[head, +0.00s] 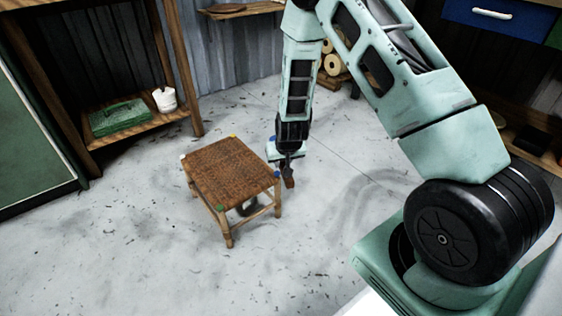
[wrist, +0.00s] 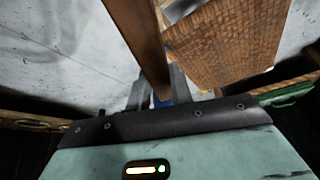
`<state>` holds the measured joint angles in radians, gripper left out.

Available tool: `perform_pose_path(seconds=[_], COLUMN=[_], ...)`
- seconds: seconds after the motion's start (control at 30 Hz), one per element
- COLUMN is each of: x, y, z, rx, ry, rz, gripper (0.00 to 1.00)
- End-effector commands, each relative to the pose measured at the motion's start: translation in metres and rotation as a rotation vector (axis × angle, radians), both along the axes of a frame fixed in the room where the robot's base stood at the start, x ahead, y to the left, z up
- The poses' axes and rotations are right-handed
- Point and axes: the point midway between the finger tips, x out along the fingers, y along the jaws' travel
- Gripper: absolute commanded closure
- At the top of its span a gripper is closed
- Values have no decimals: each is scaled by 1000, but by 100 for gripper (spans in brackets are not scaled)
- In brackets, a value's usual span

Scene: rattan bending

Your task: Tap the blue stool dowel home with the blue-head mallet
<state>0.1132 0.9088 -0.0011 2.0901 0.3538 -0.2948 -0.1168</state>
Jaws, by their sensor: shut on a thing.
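The stool (head: 230,172) with a woven brown seat stands upright on the floor. Its corner caps are yellow, white, green and blue; the blue dowel (head: 278,174) is at the right corner. My gripper (head: 287,168) is just right of that corner, shut on the mallet. A brown wooden part of the mallet (head: 289,183) hangs below the fingers, and it runs up from the fingers in the wrist view (wrist: 140,40). A bit of blue (wrist: 164,102) shows by the fingers there. Whether the mallet touches the dowel cannot be told.
A wooden shelf (head: 140,125) at the left holds a green box (head: 118,117) and a white pot (head: 164,99). A green cabinet (head: 35,130) stands at the far left. Rolls (head: 331,64) lie by the back wall.

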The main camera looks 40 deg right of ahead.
Motion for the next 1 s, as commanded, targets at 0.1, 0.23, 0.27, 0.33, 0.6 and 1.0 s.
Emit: perform_pose_path(seconds=[0.1, 0.23, 0.27, 0.33, 0.6, 1.0], x=[1, 1, 1, 1, 1, 1], y=[0, 0, 0, 0, -1, 0], z=[-5, -15, -17, -25, -53, -61], rx=[0, 0, 0, 0, -1, -1], ry=[-2, -2, -2, -2, -2, -3], rz=[-1, -1, -1, -1, 0, 0], gripper=[100, 100, 100, 100, 100, 100])
